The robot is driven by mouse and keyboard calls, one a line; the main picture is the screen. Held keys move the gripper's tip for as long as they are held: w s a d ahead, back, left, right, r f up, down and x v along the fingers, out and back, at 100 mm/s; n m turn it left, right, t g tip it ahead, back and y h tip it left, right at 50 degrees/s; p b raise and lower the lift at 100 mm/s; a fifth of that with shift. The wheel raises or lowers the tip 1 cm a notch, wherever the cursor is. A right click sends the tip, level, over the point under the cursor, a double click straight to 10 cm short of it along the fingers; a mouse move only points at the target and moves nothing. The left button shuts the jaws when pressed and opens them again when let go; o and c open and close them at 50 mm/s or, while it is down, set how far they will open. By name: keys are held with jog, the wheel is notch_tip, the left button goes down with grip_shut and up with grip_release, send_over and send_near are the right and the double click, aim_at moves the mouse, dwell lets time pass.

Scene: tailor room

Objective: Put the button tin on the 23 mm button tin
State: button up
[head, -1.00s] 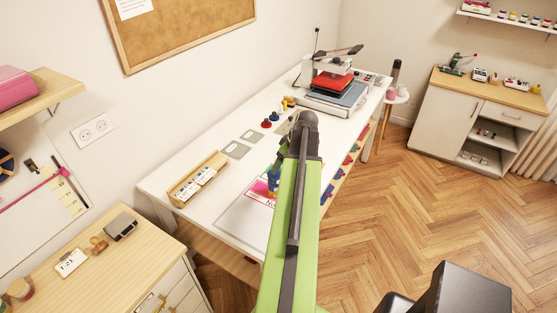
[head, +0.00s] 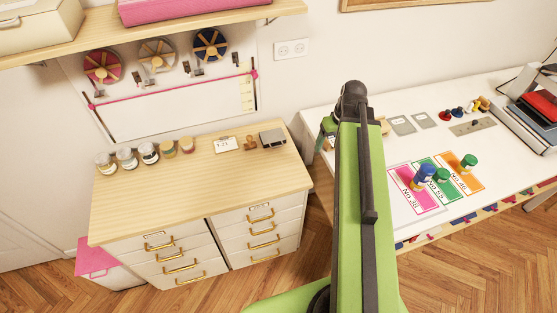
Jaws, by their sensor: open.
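Several small round tins or jars stand in a row at the back left of the wooden cabinet top. Three have pale sides: the leftmost tin (head: 105,163), the second tin (head: 127,158) and the third tin (head: 149,153). To their right are a greenish-tan tin (head: 169,148) and a reddish-tan tin (head: 187,145). Their labels are too small to read, so I cannot tell which is the 23 mm button tin. They stand apart from my arm, which rises at the centre right.
A number card (head: 227,144), a wooden stamp (head: 250,142) and a grey box (head: 272,138) lie right of the tins. The cabinet top's front (head: 190,190) is clear. A white table (head: 400,150) at right holds blue and green containers on coloured cards. A shelf (head: 90,38) overhangs the cabinet.

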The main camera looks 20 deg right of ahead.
jog(key=a+g+h, duration=0.1)
jog(key=a, duration=2.2)
jog(key=shift+s+f, duration=0.15)
jog(key=shift+s, duration=0.1)
